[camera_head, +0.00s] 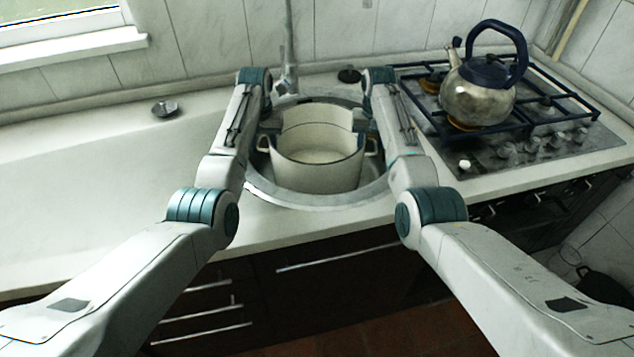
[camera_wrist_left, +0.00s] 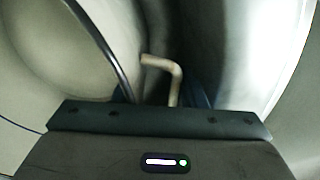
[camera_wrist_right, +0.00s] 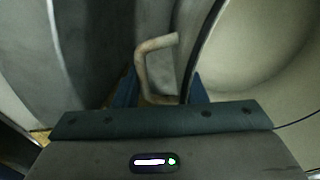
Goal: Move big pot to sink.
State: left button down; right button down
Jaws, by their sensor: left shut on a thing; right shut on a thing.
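The big pot (camera_head: 317,178) is cream with a dark rim, open-topped and looks empty. It is upright within the round metal sink (camera_head: 290,197), inside the sink's rim; whether its base touches the sink bottom is hidden. My left gripper (camera_head: 267,130) is shut on the pot's left handle, which shows between the fingers in the left wrist view (camera_wrist_left: 170,75). My right gripper (camera_head: 364,128) is shut on the right handle, which shows in the right wrist view (camera_wrist_right: 152,62).
A metal kettle (camera_head: 478,95) with a dark handle stands on the gas hob (camera_head: 540,130) at the right. A faucet (camera_head: 290,65) rises behind the sink. A small metal dish (camera_head: 165,108) lies on the counter (camera_head: 90,180), which is otherwise clear at the left.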

pick_arm(q)
jog(key=shift+f+b, duration=0.35)
jog(key=shift+f, duration=0.1)
pick_arm(e)
jog(key=shift+w+f, duration=0.1)
jog(key=shift+f, duration=0.25)
pick_arm(q)
jog(key=c, duration=0.9)
grip_release()
pick_arm(e)
jog(key=c, duration=0.9)
grip_release()
jog(key=shift+d, duration=0.1)
pick_arm(q)
jog(key=shift+d+r, duration=0.1)
pick_arm(e)
jog(key=shift+d, duration=0.15)
